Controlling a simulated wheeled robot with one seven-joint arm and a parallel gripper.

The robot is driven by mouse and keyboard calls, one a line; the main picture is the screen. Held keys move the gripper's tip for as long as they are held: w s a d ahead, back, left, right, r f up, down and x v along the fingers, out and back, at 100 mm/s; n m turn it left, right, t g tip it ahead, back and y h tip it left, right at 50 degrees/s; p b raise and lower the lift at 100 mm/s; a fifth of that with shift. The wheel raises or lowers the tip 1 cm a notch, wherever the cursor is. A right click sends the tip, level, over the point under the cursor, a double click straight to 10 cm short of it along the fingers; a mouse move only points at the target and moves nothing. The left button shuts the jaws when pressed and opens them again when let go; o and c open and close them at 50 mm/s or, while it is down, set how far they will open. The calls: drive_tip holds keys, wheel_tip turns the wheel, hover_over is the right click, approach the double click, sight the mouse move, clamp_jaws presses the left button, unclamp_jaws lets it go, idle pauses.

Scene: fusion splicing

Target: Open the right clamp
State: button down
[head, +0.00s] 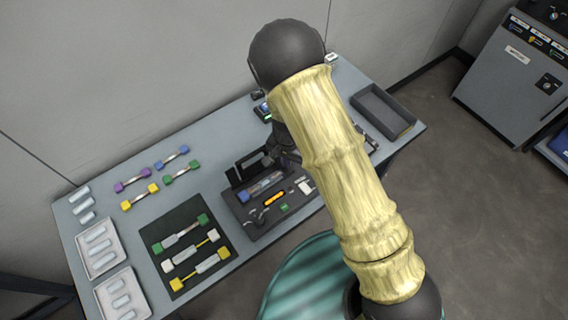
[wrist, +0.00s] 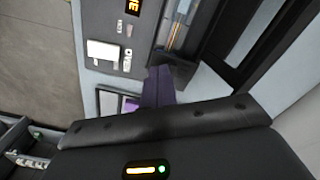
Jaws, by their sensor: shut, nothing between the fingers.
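The dark splicing machine (head: 245,222) stands on the grey table, with a blue-grey channel (head: 265,184) and a lit orange display (head: 275,199). In the wrist view its grey top panel (wrist: 107,22) shows at the upper left, with the display cut by the top edge. My gripper (head: 275,158) is at the back right of the machine; my arm covers part of that area. In the wrist view the dark purple fingers (wrist: 162,86) are together with nothing between them, close to the machine's edge. I cannot make out the right clamp; contact is not clear.
A dark mat (head: 172,232) with several coloured-end pieces lies left of the machine. More coloured pieces (head: 133,180) lie behind it. White trays (head: 100,262) stand at the table's left end. An empty dark tray (head: 383,108) is at the right end. The wall runs close behind.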

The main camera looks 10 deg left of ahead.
drive_tip(key=shift+f, duration=0.3)
